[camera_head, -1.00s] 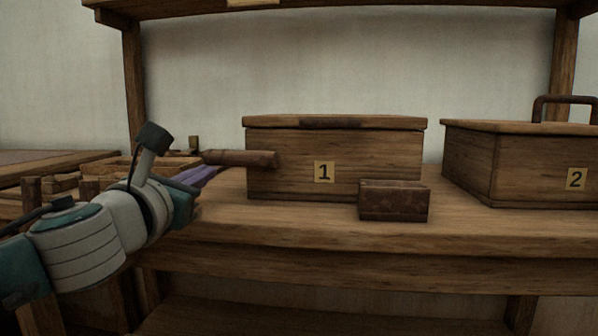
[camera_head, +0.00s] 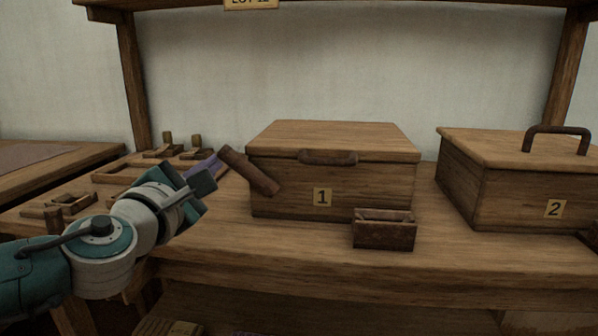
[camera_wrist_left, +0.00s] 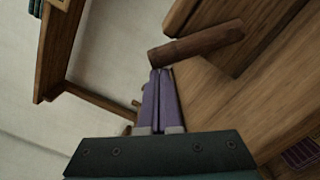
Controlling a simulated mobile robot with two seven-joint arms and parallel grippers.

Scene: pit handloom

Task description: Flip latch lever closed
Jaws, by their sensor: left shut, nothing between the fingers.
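The latch lever, a brown bar (camera_head: 249,171), is at the left end of wooden box 1 (camera_head: 290,192). It slants down to the right in the head view. My left gripper (camera_head: 218,159) has its purple fingers shut with nothing between them, at the lever's upper left end. In the left wrist view the lever (camera_wrist_left: 196,43) lies across the picture just beyond the closed fingertips (camera_wrist_left: 160,71). Whether they touch it I cannot tell. The lever's pivot is not clearly visible. My right gripper is in neither view.
Box 1 has a dark front grip (camera_head: 327,157). A small open-topped wooden holder (camera_head: 384,234) stands before it. Box 2 (camera_head: 510,180) with a lid handle (camera_head: 557,139) is at the right. Low wooden trays (camera_head: 120,171) lie at the left. The bench front (camera_head: 290,250) is clear.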

